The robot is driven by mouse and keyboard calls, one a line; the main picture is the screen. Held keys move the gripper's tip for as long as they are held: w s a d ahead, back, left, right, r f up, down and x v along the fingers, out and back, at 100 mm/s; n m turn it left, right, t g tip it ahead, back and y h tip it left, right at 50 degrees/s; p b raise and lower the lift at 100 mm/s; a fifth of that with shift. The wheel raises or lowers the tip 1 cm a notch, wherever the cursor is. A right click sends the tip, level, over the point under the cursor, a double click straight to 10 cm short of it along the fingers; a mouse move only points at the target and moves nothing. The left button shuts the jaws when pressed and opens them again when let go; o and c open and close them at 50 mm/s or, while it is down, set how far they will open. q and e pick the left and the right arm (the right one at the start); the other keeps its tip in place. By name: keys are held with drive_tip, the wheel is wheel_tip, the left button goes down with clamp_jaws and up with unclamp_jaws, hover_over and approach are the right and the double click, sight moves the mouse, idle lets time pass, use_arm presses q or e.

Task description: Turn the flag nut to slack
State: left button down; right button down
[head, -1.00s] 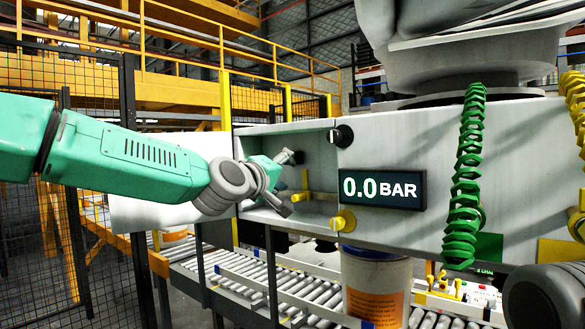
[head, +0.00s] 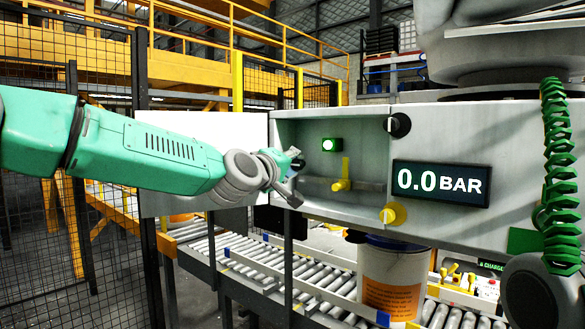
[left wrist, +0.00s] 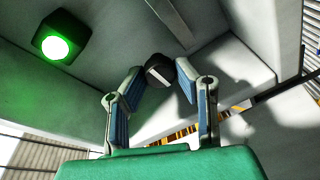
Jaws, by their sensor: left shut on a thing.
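My left gripper (head: 291,176) reaches into the open recess (head: 362,150) of the grey cabinet, at its left end. In the left wrist view my left gripper (left wrist: 160,84) has its two blue-lined fingers on either side of a dark knob with a pale bar (left wrist: 160,70), and is shut on it. I take this knob to be the flag nut; in the head view the gripper mostly hides it. A green lamp (head: 329,145) glows on the recess's back wall and shows at upper left in the left wrist view (left wrist: 55,47). My right gripper is out of view.
A yellow handle (head: 342,178) stands on a grey bar inside the recess. A black knob (head: 397,125) and a yellow knob (head: 393,214) sit on the cabinet front. The display (head: 440,183) reads 0.0 BAR.

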use_arm(q)
drive_tip(key=shift+d+f+m+b, duration=0.25)
drive_tip(key=shift+f+m+b, duration=0.1)
drive_tip(key=shift+b, duration=0.1)
drive_tip(key=shift+a+f+m+b, duration=0.1)
drive_tip(key=shift+f+m+b, duration=0.1)
drive_tip(key=shift+m+b, duration=0.45)
drive_tip(key=shift+a+f+m+b, duration=0.1)
drive_tip(key=shift+f+m+b, duration=0.05)
drive_tip(key=shift+m+b, duration=0.45)
drive_tip(key=shift+s+d+m+h+b, duration=0.1)
drive_tip(key=shift+d+m+h+b, duration=0.15)
drive_tip(key=shift+m+b, duration=0.7)
drive_tip(key=shift+a+m+t+h+b, duration=0.1)
drive_tip(key=shift+m+t+h+b, duration=0.2)
drive_tip(key=shift+m, duration=0.65)
drive_tip(key=c, duration=1.3)
unclamp_jaws()
drive_tip(key=shift+o, duration=0.2)
drive_tip(key=shift+r, duration=0.15)
drive_tip(key=shift+r, duration=0.2)
